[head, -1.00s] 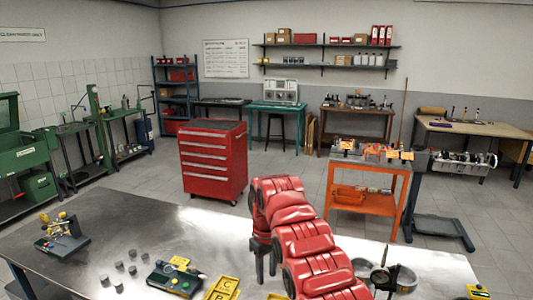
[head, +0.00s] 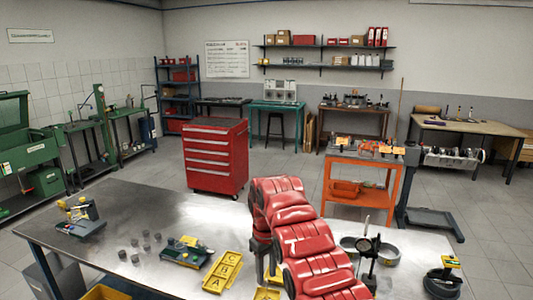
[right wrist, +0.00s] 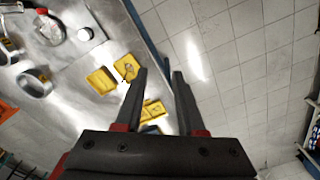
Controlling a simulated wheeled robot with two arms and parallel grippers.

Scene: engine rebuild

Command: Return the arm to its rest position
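My right arm (head: 300,240) is red and reaches in from the bottom of the head view, over the metal workbench (head: 150,205). Its gripper (head: 268,272) points down and is partly hidden behind the arm in that view. In the right wrist view, the two dark fingers of the right gripper (right wrist: 159,73) stand apart with nothing between them. Yellow trays lie beyond the fingers, and tiled floor shows to the right. My left arm and gripper are not in view.
On the bench are a yellow lettered tray (head: 222,271), several small grey cylinders, a green fixture (head: 186,252), metal rings (head: 389,254) and a dial gauge stand (head: 369,255). A red tool chest (head: 215,157) and an orange cart (head: 362,180) stand beyond, with open floor around them.

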